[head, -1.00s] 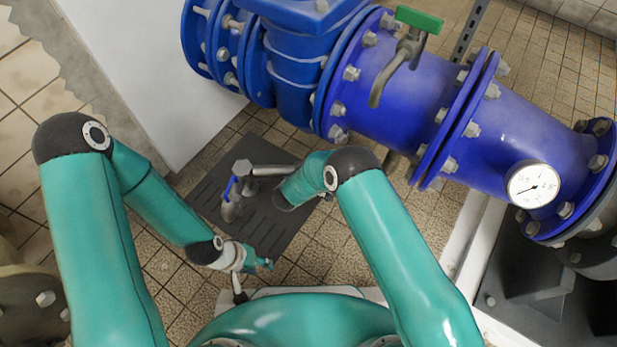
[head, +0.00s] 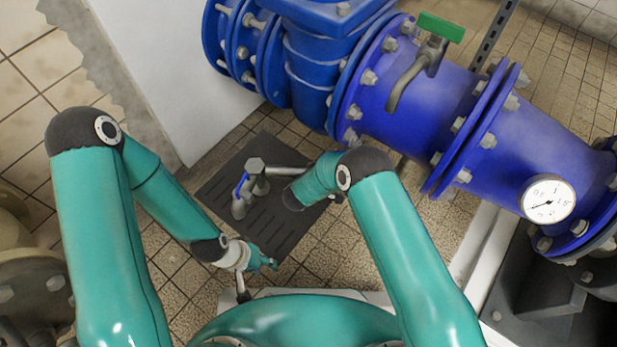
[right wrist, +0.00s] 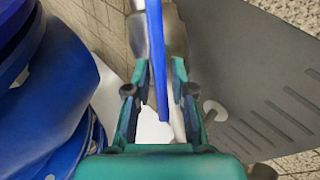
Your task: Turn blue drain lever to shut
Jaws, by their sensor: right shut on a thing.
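The blue drain lever (head: 240,184) sits on a grey metal drain pipe (head: 257,170) over a dark slotted floor plate, left of my right forearm. In the right wrist view the blue lever (right wrist: 156,55) is a long narrow bar running down between the fingers. My right gripper (right wrist: 157,92) is around it, one finger on each side, and shut on it. In the head view my right arm hides that gripper. My left gripper (head: 266,262) hangs low near the front, apart from the lever; its fingers are too small to tell whether they are open.
A large blue flanged pipe (head: 420,110) crosses behind, with a green-handled tap (head: 440,27) on top and a pressure gauge (head: 548,199) at right. A white block (head: 165,70) stands at left. The slotted plate (head: 285,235) and tiled floor around it are mostly clear.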

